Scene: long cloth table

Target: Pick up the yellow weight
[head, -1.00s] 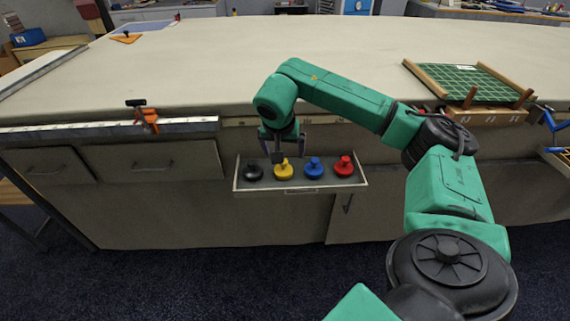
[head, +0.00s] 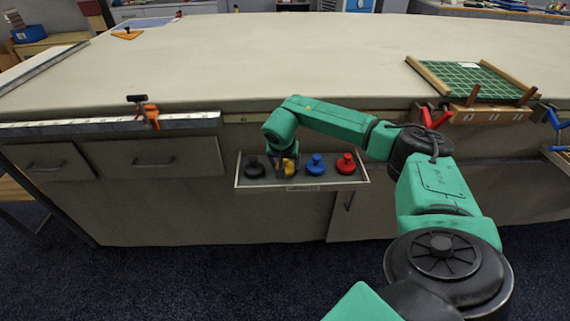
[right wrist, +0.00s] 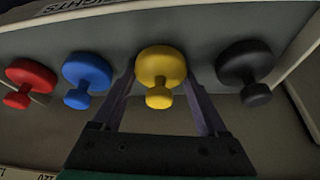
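The yellow weight (head: 290,169) stands in an open drawer (head: 345,185), between a black weight (head: 254,168) and a blue weight (head: 316,167); a red weight (head: 345,164) is at the right end. My right gripper (head: 286,167) is lowered over the yellow weight and partly hides it. In the right wrist view, the open fingers (right wrist: 160,98) lie either side of the yellow weight (right wrist: 160,68), with gaps visible beside its knob. My left gripper is not in view.
The black weight (right wrist: 246,66) and blue weight (right wrist: 87,72) are close outside the fingers in the right wrist view. The table edge overhangs behind the drawer. A green board (head: 470,80) lies on the table at right; an orange clamp (head: 150,115) is at left.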

